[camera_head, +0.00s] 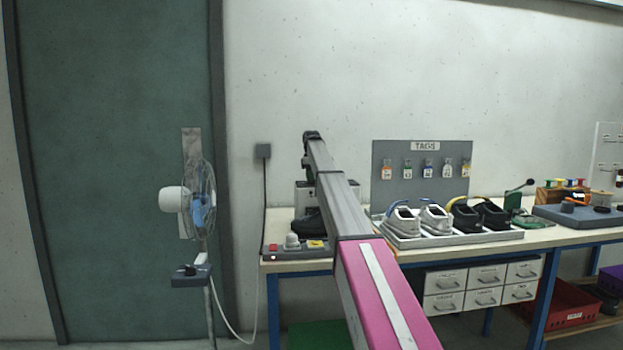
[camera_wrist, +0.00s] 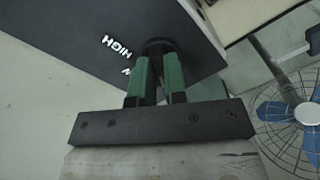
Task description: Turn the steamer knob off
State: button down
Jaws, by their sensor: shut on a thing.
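In the wrist view a round black knob (camera_wrist: 158,45) sits on a dark panel (camera_wrist: 75,30) with white lettering that reads HIGH and a second word mostly hidden. My gripper (camera_wrist: 159,62) has its two green fingers at the knob, one on each side, and is shut on it. The fingers hide part of the knob, so I cannot tell which way it points. In the head view my arm reaches over the left end of the workbench, and its far end covers the knob and my fingers.
The workbench (camera_head: 540,240) has a control box with a red switch (camera_head: 272,248) at its left end. A tray (camera_head: 455,240) holds several shoes, with a TAGS board (camera_head: 423,165) behind. A standing fan (camera_head: 200,205) is left of the bench; it also shows in the wrist view (camera_wrist: 300,112).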

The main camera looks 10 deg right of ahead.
jog(key=shift+n, duration=0.6)
jog(key=c, duration=1.2)
grip_release()
jog(key=shift+o, duration=0.2)
notch_tip(320, 180, up, 11)
jog(key=shift+f, duration=0.1)
